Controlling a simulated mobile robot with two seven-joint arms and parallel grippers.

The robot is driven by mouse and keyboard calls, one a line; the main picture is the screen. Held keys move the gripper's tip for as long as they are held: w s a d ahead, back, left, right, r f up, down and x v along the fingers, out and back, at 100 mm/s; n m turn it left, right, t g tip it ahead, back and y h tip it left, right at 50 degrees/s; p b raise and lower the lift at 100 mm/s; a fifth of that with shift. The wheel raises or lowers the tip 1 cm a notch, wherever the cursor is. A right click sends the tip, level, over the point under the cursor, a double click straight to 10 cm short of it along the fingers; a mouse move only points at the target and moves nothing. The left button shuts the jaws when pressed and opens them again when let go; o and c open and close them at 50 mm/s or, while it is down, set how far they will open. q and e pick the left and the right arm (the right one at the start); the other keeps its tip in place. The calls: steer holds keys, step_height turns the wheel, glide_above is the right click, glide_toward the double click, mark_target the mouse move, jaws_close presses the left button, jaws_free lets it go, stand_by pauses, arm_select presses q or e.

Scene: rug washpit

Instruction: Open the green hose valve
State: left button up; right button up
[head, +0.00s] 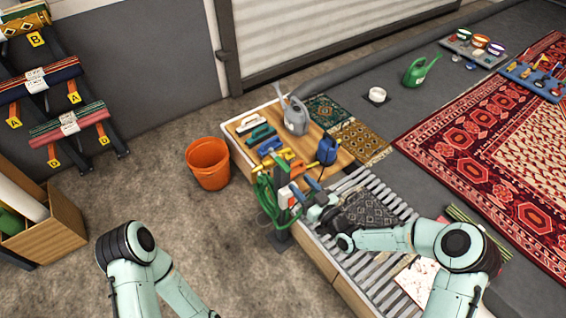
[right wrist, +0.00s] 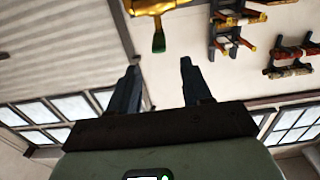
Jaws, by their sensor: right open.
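The green hose valve (right wrist: 158,40) shows at the top of the right wrist view as a brass body with a short green handle pointing down in the picture. My right gripper (right wrist: 158,68) is open and empty, with its two dark fingers apart just below the handle in the picture. The handle tip lines up between the fingers, but I cannot tell whether it is within their reach. In the head view, my right gripper (head: 307,197) is beside the hose stand with its coiled green hose (head: 265,195). The valve handle is too small to make out there. My left gripper is out of view.
A wooden bench top (head: 242,128) holds a grey watering can (head: 294,115), brushes and a blue jug (head: 327,151). An orange bucket (head: 208,165) stands left of it. A slatted rack (head: 378,262) lies under my right arm.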

mark_target(276, 157)
steer(key=x, duration=1)
steer(key=shift+w+a, duration=0.2)
steer(key=shift+w, duration=0.15)
jaws_close()
